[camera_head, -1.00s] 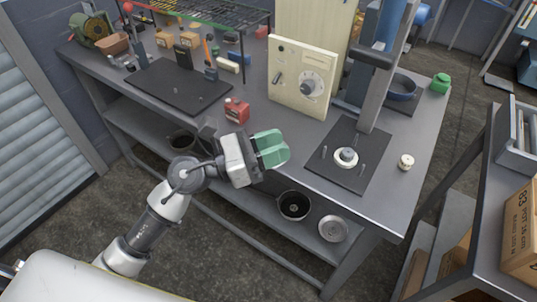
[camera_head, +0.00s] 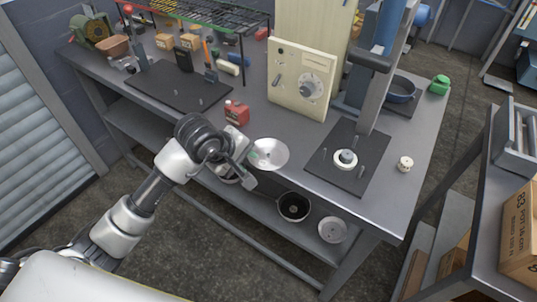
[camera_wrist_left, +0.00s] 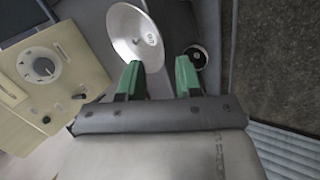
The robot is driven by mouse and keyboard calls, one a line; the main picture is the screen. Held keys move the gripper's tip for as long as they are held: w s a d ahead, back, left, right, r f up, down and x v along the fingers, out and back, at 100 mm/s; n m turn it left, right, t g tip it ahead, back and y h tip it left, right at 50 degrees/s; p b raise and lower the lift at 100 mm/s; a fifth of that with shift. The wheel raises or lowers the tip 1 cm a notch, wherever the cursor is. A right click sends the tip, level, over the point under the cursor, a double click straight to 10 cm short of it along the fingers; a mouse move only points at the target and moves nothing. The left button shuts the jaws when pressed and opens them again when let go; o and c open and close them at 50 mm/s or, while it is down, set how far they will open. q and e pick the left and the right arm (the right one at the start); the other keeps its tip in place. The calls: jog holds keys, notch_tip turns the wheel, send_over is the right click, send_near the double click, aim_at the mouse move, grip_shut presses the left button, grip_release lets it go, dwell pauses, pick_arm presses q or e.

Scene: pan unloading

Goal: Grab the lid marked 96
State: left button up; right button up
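A round silvery lid (camera_head: 270,154) shows at the front edge of the workbench, beside my left gripper. In the left wrist view the lid (camera_wrist_left: 128,30) has a small dark mark that I cannot read surely. My left gripper (camera_wrist_left: 160,70) has its two green fingers apart, with nothing clasped between them. Its left fingertip overlaps the lid's near rim in that view; I cannot tell whether they touch. In the head view the left gripper (camera_head: 250,163) is seen edge-on and partly hides its own fingers. My right gripper is not in view.
A dark pot (camera_head: 293,206) and a round metal dish or lid (camera_head: 333,230) sit on the lower shelf. A red canister (camera_head: 237,112), a cream box with a dial (camera_head: 300,80) and a press (camera_head: 375,90) stand on the bench (camera_head: 310,140). Floor in front is clear.

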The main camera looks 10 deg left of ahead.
aim_at(255, 164)
pick_arm(q)
jog(key=p+x, duration=0.1)
jog(key=x, duration=0.4)
jog(key=shift+w+f, duration=0.1)
jog(key=shift+a, duration=0.1)
grip_shut()
